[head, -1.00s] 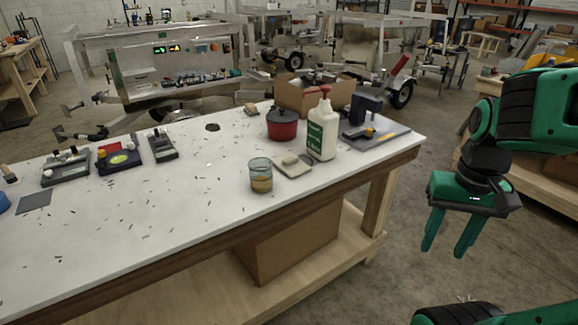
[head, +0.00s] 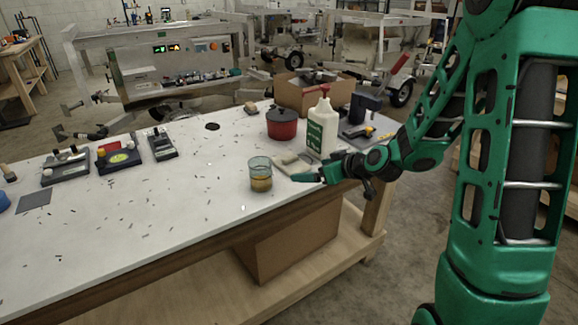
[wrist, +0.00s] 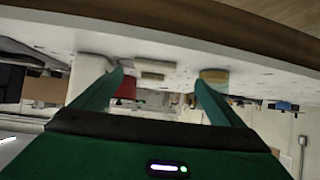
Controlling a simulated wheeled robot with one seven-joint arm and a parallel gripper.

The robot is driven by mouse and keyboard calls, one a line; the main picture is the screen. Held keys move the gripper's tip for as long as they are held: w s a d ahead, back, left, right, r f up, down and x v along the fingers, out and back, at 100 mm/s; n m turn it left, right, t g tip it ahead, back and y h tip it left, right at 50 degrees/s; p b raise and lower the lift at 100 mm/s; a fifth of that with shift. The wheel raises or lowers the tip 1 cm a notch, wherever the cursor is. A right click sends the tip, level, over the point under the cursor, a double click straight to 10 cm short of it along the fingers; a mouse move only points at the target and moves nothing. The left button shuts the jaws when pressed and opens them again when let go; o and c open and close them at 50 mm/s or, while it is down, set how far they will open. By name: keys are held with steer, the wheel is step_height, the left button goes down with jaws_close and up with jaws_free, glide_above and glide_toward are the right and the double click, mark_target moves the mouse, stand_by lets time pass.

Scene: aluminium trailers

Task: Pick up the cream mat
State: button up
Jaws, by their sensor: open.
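The cream mat (head: 302,168) lies flat near the front edge of the white table, with a small beige block (head: 289,159) on it. My gripper (head: 297,178) is low at the table's front edge, in front of the mat and partly covering it. In the wrist view, my gripper (wrist: 159,78) is open with nothing held. The mat (wrist: 156,64) shows ahead between the two fingertips, with the block (wrist: 152,76) on it. Whether a fingertip touches the mat, I cannot tell.
A glass with amber contents (head: 261,182) stands left of the mat, and a white bottle (head: 321,128) close to its right. A red pot (head: 282,124) and a cardboard box (head: 310,95) stand behind. The table's left middle is mostly clear, with small dark scraps.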

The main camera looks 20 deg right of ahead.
mark_target(293, 159)
steer(key=w+t, duration=0.1)
steer(key=w, duration=0.2)
steer(key=shift+w+a+r+t, duration=0.1)
steer(key=shift+a+r+t, duration=0.1)
steer(key=shift+a+t, duration=0.2)
steer(key=shift+w+a+f, duration=0.1)
steer(key=shift+w, duration=0.2)
steer(key=x, duration=1)
steer(key=shift+w, duration=0.1)
steer(key=c, duration=1.1)
steer(key=shift+r, duration=0.25)
steer(key=shift+c, duration=0.2)
